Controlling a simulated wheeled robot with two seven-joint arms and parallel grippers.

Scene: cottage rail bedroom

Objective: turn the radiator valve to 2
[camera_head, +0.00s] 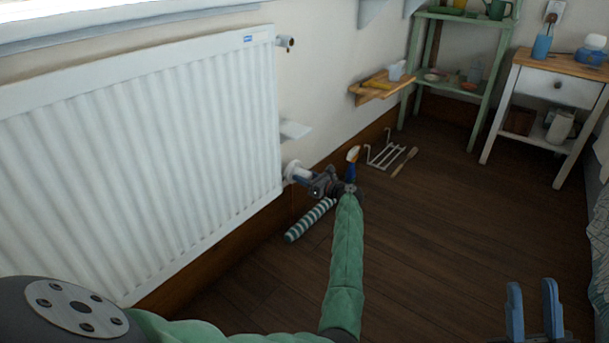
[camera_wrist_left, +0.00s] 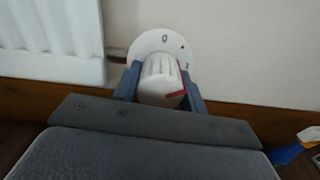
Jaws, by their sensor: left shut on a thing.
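The radiator valve (camera_head: 291,168) is a white knob at the lower right end of the white radiator (camera_head: 150,150). In the left wrist view, the ribbed valve knob (camera_wrist_left: 158,72) has a red pointer mark on its right side, and a round white dial plate (camera_wrist_left: 148,42) lies behind it. A 0 shows near the plate's top, with a dot and part of another mark to its right. My left gripper (camera_head: 303,178) is shut on the knob, one blue finger on each side. My right gripper (camera_head: 533,297) is open and empty at the lower right.
A striped roll (camera_head: 311,220) lies on the floor below the valve. A spray bottle (camera_head: 351,160), a white wire rack (camera_head: 382,155) and a wooden brush (camera_head: 405,161) are just beyond. A green shelf (camera_head: 424,58) and a white nightstand (camera_head: 528,80) stand farther back.

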